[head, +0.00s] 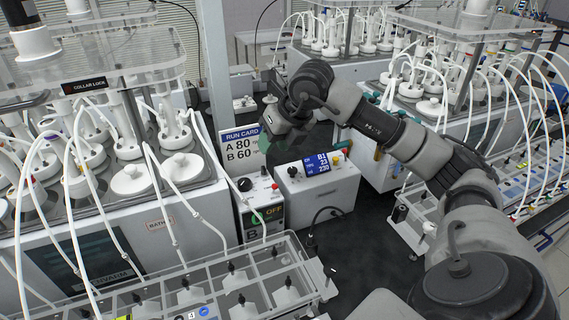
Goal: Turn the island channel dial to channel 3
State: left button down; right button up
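A white control box (318,190) stands in the middle of the head view, with a lit blue display (317,163) reading B1 and 230 among other text. A small black knob (292,171) sits on its top left and a small red and yellow knob (336,159) on its top right. I cannot tell for sure which knob is the channel dial. My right arm comes in from the right, and my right gripper (265,138) is above and behind the box's left side, apart from the knobs. Its fingers are small and partly hidden, so their opening is unclear. My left gripper is not in view.
A run card (241,149) reading A 80, B 60 stands left of the box. Beside it is a unit (262,214) marked B and OFF. Reactor benches with many white tubes crowd both sides.

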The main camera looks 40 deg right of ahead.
aim_at(293, 169)
jog(key=d+f+m+g+h+b, duration=0.1)
jog(key=d+f+m+h+b, duration=0.15)
jog(key=d+b, duration=0.35)
jog(key=shift+n+h, duration=0.25)
jog(key=shift+h, duration=0.1)
jog(key=p+x, duration=0.1)
jog(key=x, duration=0.5)
jog(key=s+d+p+x, duration=0.1)
jog(key=x, duration=0.2)
jog(key=shift+w+d+f+p, duration=0.15)
jog(key=shift+f+p, duration=0.15)
jog(key=shift+f, duration=0.15)
jog(key=shift+w+f, duration=0.2)
jog(key=shift+f, duration=0.35)
jog(key=c, duration=0.6)
